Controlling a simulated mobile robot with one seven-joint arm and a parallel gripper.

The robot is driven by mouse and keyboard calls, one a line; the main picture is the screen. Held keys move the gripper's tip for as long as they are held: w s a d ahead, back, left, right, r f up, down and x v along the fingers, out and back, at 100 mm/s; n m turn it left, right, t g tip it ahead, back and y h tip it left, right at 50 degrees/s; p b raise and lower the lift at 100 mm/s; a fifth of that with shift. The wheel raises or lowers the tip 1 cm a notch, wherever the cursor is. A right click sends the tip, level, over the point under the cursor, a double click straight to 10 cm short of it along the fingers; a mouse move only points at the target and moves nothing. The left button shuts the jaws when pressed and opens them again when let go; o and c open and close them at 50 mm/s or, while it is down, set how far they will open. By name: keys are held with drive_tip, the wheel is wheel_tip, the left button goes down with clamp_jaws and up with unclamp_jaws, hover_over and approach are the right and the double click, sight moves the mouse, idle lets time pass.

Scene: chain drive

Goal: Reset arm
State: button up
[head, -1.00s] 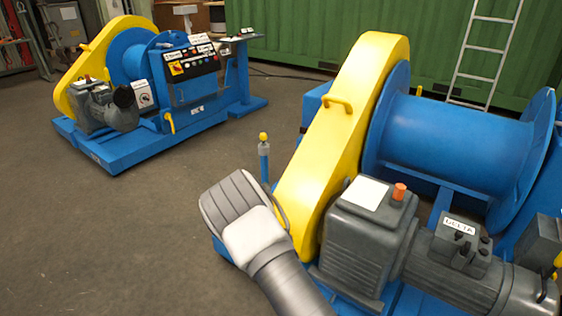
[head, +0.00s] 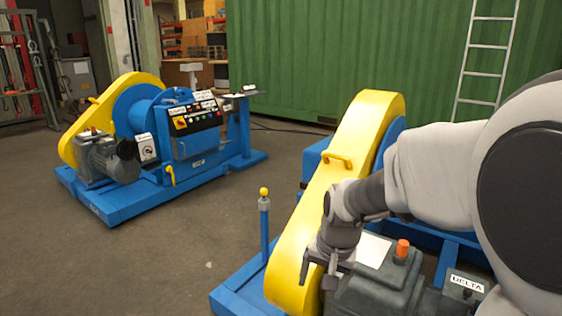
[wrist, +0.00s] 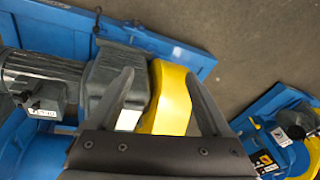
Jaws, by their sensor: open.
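My arm (head: 435,180) comes in from the right side of the head view and bends down. My gripper (head: 318,272) hangs over the near winch, in front of its yellow chain guard (head: 345,140) and close to the grey gearbox (head: 375,290). In the wrist view my gripper (wrist: 158,82) is open, its two dark fingers spread with nothing between them. The gearbox (wrist: 105,80) and the yellow guard (wrist: 170,100) lie below the fingers. I cannot tell how far above them the fingertips are. My arm hides most of the blue drum.
A second blue winch (head: 190,125) stands at the back left. A blue post with a yellow knob (head: 264,215) rises beside the near winch. An orange button (head: 402,249) tops the gearbox. A ladder (head: 482,65) leans on the green container (head: 350,50). The left floor is clear.

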drive_tip(key=s+d+r+n+t+h, duration=0.1)
drive_tip(key=s+d+r+n+t, duration=0.15)
drive_tip(key=s+r, duration=0.45)
drive_tip(key=s+d+r+n+t, duration=0.1)
drive_tip(key=s+d+r+n, duration=0.2)
drive_tip(key=s, duration=0.8)
wheel_tip(320, 180, up, 23)
drive_tip(key=m+p, duration=0.1)
drive_tip(key=p, duration=2.1)
drive_tip(key=shift+s+d+f+m+g, duration=0.1)
drive_tip(key=shift+d+f+m+g, duration=0.05)
drive_tip(key=shift+d+m+g, duration=0.1)
